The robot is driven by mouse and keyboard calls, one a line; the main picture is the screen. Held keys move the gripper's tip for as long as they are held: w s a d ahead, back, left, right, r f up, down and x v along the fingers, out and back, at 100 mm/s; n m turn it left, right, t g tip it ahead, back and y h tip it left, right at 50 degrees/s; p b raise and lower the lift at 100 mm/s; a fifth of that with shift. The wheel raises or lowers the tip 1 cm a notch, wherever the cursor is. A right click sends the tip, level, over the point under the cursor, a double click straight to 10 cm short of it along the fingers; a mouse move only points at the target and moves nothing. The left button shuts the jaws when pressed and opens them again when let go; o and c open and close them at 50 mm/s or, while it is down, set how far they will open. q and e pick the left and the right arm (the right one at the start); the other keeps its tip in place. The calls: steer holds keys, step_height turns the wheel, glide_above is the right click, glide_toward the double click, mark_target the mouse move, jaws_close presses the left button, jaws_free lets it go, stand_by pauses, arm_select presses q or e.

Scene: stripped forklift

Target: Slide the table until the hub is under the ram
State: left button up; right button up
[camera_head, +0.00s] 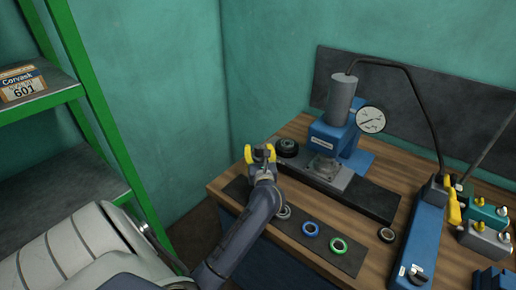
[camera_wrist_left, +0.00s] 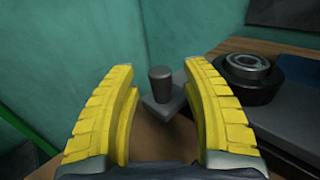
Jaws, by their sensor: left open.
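The sliding table (camera_head: 357,190) is a grey-black slab on a long dark rail on the bench. The hub (camera_head: 287,147), a black round piece with a metal ring, sits on its left end and also shows in the left wrist view (camera_wrist_left: 247,77). The press's grey ram cylinder (camera_head: 341,97) stands above the blue press body (camera_head: 331,137), right of the hub. A dark upright knob (camera_wrist_left: 160,84) on a small plate shows beyond and between my yellow fingers. My left gripper (camera_head: 261,153) is open at the slab's left end, apart from the knob. My right gripper is out of view.
A round gauge (camera_head: 370,119) is on the press. A blue hand pump (camera_head: 425,235) stands right. Green shelving (camera_head: 100,120) is left, beside the wall.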

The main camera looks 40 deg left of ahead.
arm_select(q)
steer(key=shift+x, duration=1)
jaws_close()
